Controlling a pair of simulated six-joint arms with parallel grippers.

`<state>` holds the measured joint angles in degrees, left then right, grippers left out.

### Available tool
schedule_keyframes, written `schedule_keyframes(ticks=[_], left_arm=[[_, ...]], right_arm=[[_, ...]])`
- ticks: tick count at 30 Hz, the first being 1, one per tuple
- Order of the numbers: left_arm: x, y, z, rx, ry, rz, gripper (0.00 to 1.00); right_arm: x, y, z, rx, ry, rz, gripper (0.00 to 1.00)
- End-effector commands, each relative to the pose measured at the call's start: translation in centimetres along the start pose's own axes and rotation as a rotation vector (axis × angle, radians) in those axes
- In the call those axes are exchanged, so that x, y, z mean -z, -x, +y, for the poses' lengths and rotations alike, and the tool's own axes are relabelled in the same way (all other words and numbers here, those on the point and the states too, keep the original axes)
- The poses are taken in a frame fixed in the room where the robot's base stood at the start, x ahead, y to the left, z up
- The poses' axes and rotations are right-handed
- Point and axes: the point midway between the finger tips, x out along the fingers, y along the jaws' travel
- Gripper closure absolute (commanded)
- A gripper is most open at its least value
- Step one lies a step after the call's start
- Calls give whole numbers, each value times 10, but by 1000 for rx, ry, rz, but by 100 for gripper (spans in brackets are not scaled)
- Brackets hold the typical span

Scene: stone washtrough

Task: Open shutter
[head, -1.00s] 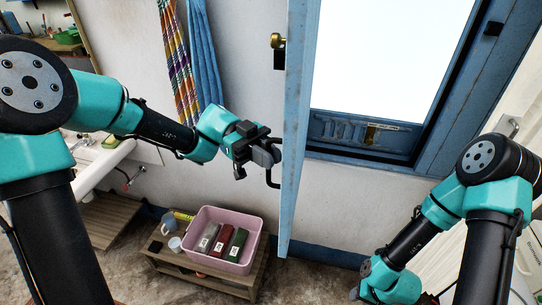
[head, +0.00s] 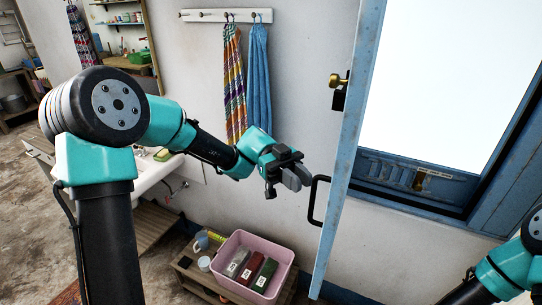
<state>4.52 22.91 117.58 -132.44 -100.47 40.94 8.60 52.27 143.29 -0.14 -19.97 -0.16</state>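The blue shutter (head: 346,150) stands swung out, seen nearly edge-on, beside the bright window opening (head: 450,85). A black bar handle (head: 313,203) sticks out from its left face, and a brass knob (head: 337,80) sits higher up. My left gripper (head: 303,179) is just left of the handle, at the height of its upper end. A small gap seems to show between fingertips and handle. The fingers overlap in this view, so their opening is unclear. My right gripper is out of view; only part of that arm shows at the lower right.
A white basin (head: 152,176) is behind my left arm. Towels (head: 258,75) hang from a wall rack (head: 200,15).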

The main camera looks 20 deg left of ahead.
Motion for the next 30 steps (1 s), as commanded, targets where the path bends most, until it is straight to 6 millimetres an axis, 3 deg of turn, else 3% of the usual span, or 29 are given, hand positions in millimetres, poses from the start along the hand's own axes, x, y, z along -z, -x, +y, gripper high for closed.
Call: schedule_keyframes(ticks=[9, 18, 30], left_arm=[[-1, 64, 0, 2, 0, 0, 79], [0, 114, 0, 1, 0, 0, 79], [0, 126, 0, -1, 1, 0, 79]], right_arm=[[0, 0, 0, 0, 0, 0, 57], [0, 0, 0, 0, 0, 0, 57], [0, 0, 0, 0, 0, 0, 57]])
